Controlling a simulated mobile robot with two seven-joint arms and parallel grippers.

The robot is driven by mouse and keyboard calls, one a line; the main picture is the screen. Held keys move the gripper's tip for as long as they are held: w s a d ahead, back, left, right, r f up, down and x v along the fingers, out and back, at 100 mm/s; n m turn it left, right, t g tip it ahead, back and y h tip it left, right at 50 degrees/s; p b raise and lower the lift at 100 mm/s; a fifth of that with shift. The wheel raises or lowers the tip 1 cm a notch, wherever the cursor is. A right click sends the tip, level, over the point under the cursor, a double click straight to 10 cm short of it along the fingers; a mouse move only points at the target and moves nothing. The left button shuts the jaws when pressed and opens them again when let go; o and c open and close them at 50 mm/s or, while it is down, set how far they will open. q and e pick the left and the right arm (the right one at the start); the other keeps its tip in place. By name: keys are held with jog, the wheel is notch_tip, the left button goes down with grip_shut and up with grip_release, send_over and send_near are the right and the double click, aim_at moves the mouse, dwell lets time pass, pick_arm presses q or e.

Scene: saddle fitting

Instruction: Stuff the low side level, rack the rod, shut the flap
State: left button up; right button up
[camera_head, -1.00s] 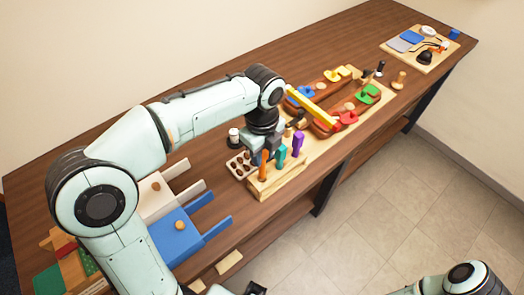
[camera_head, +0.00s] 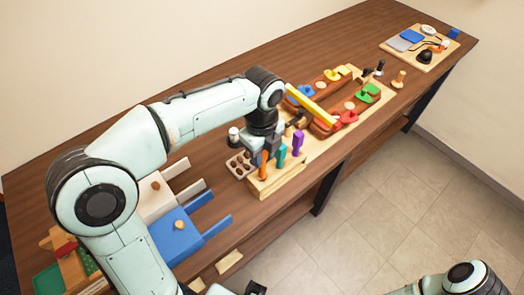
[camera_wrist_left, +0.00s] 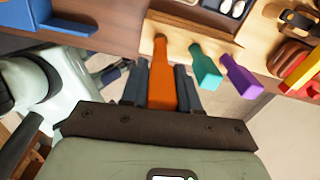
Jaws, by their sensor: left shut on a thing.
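My left gripper (camera_wrist_left: 160,88) is shut on an upright orange handle (camera_wrist_left: 161,70), which stands at the wooden rack (camera_head: 287,180). The orange handle also shows below the gripper in the head view (camera_head: 263,164). A teal handle (camera_wrist_left: 206,68) and a purple handle (camera_wrist_left: 240,75) stand beside it in the same rack. A yellow rod (camera_head: 311,104) lies slantwise across the brown saddle (camera_head: 324,126), near the red and blue pieces. The lower ends of the handles are hidden in the rack. I cannot make out which part is the flap. My right gripper is not clearly visible.
A tray with dark round pieces (camera_head: 239,166) sits left of the rack. Blue (camera_head: 176,238) and cream (camera_head: 157,198) blocks with prongs lie nearer the left. A board with small items (camera_head: 420,48) is at the far right. The table's back strip is clear.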

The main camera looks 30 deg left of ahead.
pick_arm(q)
jog(key=shift+f+b, duration=1.5)
jog(key=shift+f, duration=1.35)
pick_arm(e)
jog(key=shift+s+f, duration=0.3)
jog(key=shift+f, duration=0.3)
jog(key=shift+s+f, duration=0.25)
jog(key=shift+f, duration=0.35)
jog(key=shift+s+f, duration=0.3)
jog(key=shift+f, duration=0.3)
pick_arm(q)
jog(key=o, duration=1)
jog(key=shift+c, duration=0.2)
jog(key=shift+r, duration=0.1)
notch_tip(320, 180, up, 13)
jog(key=p, duration=0.3)
jog(key=shift+r, duration=0.15)
pick_arm(e)
jog(key=r, duration=0.1)
jog(key=w+r, duration=0.1)
jog(key=r, duration=0.1)
jog(key=shift+w+r, duration=0.2)
jog(key=shift+w, duration=0.1)
jog(key=shift+s, duration=0.1)
